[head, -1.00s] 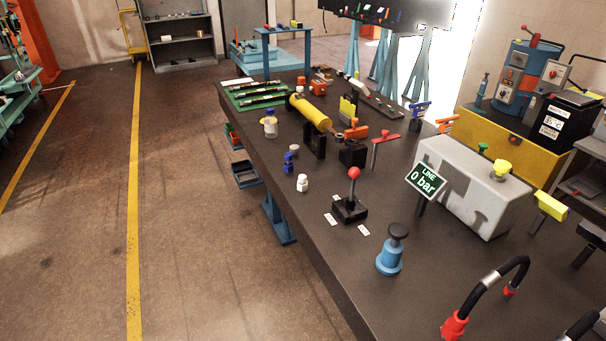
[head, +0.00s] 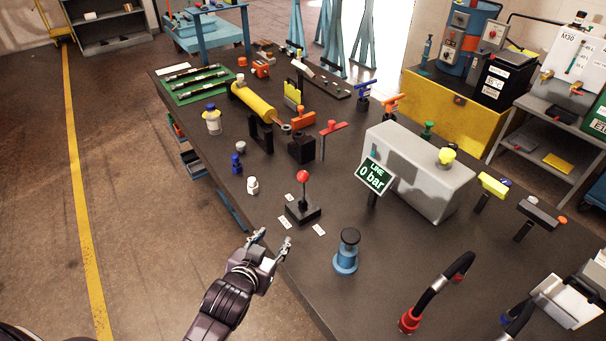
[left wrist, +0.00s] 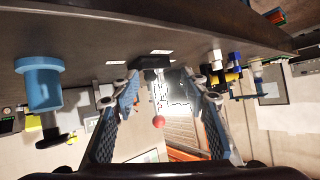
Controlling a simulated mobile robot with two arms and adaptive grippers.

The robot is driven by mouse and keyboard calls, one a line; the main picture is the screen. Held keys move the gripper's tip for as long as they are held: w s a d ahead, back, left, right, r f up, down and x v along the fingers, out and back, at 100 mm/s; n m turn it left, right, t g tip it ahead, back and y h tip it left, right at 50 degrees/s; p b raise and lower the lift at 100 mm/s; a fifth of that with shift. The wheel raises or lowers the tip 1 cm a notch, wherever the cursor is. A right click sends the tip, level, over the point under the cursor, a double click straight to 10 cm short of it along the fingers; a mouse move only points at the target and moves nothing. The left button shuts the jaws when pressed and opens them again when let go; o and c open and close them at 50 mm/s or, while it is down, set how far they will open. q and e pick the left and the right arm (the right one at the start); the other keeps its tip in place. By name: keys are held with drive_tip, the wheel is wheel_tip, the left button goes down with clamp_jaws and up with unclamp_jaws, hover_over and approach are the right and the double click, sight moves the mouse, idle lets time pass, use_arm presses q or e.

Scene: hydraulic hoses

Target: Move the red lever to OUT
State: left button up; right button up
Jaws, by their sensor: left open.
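The red lever is a red ball knob (head: 303,176) on a thin upright rod, set in a black base (head: 303,213) near the table's left edge. White labels (head: 284,223) lie around the base; their text is too small to read. My left gripper (head: 270,241) is open and empty, at the table edge just in front of the base, apart from the lever. In the left wrist view the picture is upside down, and the red knob (left wrist: 158,121) shows between the two open fingers (left wrist: 160,88). My right gripper is not in view.
A blue cylinder with a black knob (head: 346,252) stands right of the lever. The "LINE 0 bar" sign (head: 375,175) and a grey box (head: 418,172) stand behind. A small white bottle (head: 252,186) and a blue item (head: 236,164) stand to the left. A hose (head: 437,292) arches at front right.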

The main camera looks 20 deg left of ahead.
sight(303, 177)
use_arm(q)
drive_tip(key=w+r+t, duration=0.2)
drive_tip(key=w, duration=0.1)
drive_tip(key=w+d+r+m+t+h, duration=0.1)
drive_tip(key=w+r+t, duration=0.1)
drive_tip(key=w+r, duration=0.1)
drive_tip(key=w+d+r+t, duration=0.1)
drive_tip(key=w+r, duration=0.1)
drive_tip(key=w, duration=0.2)
drive_tip(key=shift+w+d+r+m+t+h, duration=0.1)
drive_tip(key=shift+d+r+m+t+h, duration=0.1)
drive_tip(key=shift+r+m+t+h, duration=0.15)
drive_tip(key=shift+w+d+p, duration=0.15)
drive_tip(key=shift+w+p, duration=0.3)
drive_tip(key=shift+w, duration=1.3)
drive_tip(key=shift+w+d+p, duration=0.1)
drive_tip(key=shift+w+p, duration=0.3)
drive_tip(key=shift+w, duration=1.35)
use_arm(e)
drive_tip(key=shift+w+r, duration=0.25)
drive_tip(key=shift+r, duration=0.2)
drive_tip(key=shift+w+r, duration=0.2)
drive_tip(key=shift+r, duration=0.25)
use_arm(q)
clamp_jaws()
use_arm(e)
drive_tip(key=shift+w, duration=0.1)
use_arm(q)
drive_tip(key=shift+f, duration=0.1)
